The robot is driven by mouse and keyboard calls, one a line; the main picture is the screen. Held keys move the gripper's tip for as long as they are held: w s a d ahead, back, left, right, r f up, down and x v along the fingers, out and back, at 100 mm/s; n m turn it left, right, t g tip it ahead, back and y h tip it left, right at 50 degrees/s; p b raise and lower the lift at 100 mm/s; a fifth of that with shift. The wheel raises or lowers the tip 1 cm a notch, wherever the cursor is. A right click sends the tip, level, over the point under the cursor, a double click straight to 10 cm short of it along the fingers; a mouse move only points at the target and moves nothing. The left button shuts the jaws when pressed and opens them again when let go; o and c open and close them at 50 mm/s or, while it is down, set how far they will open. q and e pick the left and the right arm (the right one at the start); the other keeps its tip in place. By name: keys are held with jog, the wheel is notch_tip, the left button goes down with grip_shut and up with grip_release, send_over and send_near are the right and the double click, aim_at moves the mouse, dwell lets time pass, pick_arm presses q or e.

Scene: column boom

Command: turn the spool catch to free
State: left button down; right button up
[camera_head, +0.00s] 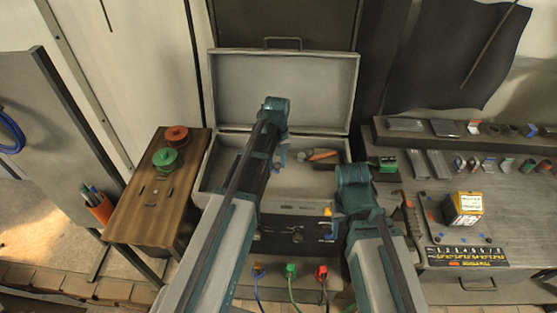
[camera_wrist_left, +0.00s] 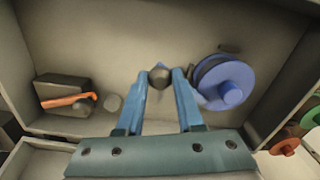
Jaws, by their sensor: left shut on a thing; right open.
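My left gripper (camera_head: 281,158) reaches down into the open grey case (camera_head: 333,188). In the left wrist view its blue fingers (camera_wrist_left: 160,82) are shut on a small dark grey round knob (camera_wrist_left: 160,76), which looks like the spool catch. A bit of blue shows just behind the knob. A blue spool (camera_wrist_left: 230,82) lies close beside it, to the right in that view. Which way the catch points cannot be told. My right gripper (camera_head: 354,188) is open in front of the case, its fingers mostly hidden.
An orange-handled tool (camera_head: 320,155) lies in the case. Red (camera_head: 176,133) and green (camera_head: 165,158) spools stand on the wooden table (camera_head: 133,222) at left. The case's lid (camera_head: 320,85) stands open behind. A bench (camera_head: 410,195) with small parts is at right.

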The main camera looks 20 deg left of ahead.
pick_arm(q)
jog(key=shift+s+a+m, duration=0.45)
jog(key=shift+m, duration=1.15)
jog(key=shift+s+a+m, duration=0.45)
jog(key=shift+m, duration=1.15)
jog(key=shift+s+a+m, duration=0.45)
jog(key=shift+m, duration=1.15)
jog(key=c, duration=0.5)
grip_release()
jog(key=shift+c, duration=0.2)
jog(key=shift+r, duration=0.2)
notch_tip(320, 180, up, 13)
jog(key=p, duration=1.3)
jog(key=shift+r+p, duration=0.2)
jog(key=shift+p, duration=0.2)
